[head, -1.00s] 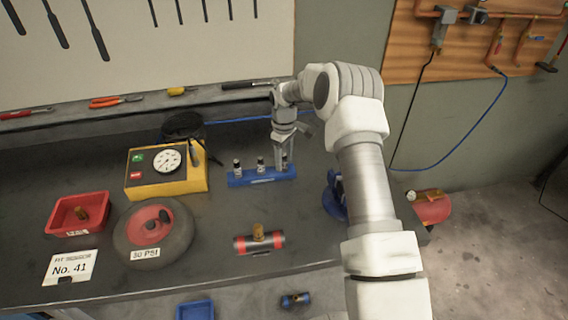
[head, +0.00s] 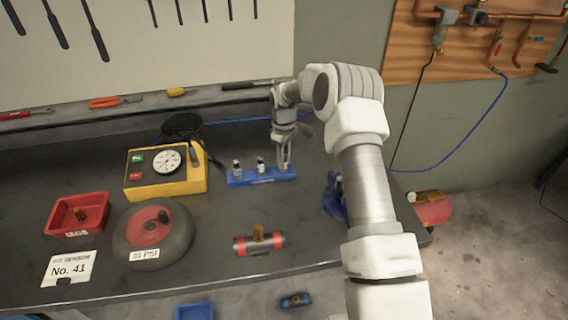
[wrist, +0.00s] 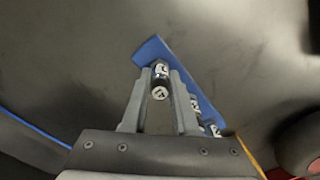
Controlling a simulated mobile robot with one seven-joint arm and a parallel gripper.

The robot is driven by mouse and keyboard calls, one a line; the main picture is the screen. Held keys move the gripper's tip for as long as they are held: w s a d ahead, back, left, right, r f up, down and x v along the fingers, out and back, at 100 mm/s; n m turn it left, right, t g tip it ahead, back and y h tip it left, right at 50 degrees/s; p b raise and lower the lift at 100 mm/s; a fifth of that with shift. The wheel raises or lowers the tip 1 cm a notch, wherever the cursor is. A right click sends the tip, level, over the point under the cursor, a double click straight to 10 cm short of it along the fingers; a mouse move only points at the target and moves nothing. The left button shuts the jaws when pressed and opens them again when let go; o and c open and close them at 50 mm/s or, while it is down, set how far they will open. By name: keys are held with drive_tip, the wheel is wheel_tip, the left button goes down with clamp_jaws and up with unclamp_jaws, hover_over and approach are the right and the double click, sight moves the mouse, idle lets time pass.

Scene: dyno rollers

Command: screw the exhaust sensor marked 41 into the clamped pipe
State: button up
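A blue rack (head: 245,180) on the bench holds several small upright sensors, two of them bare to view at its left (head: 237,167) and middle (head: 260,164). My gripper (head: 284,165) points down at the rack's right end. In the wrist view its fingers (wrist: 160,82) stand on either side of one sensor (wrist: 159,93), with narrow gaps beside its top; it looks open. The sensor's mark is too small to read. A card (head: 70,268) reads "No. 41". A blue vise-like clamp (head: 333,197) is partly behind my arm; no pipe in it can be made out.
A yellow gauge box (head: 165,183), a red bin (head: 62,217), a wheel (head: 120,235) marked 30 PSI and a red-ended cylinder with a brass piece (head: 258,243) lie on the bench. A tool ledge (head: 140,112) runs behind. The bench between rack and cylinder is clear.

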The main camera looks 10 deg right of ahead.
clamp_jaws()
drive_tip(key=shift+r+p, duration=1.45)
drive_tip(key=shift+r, duration=1.55)
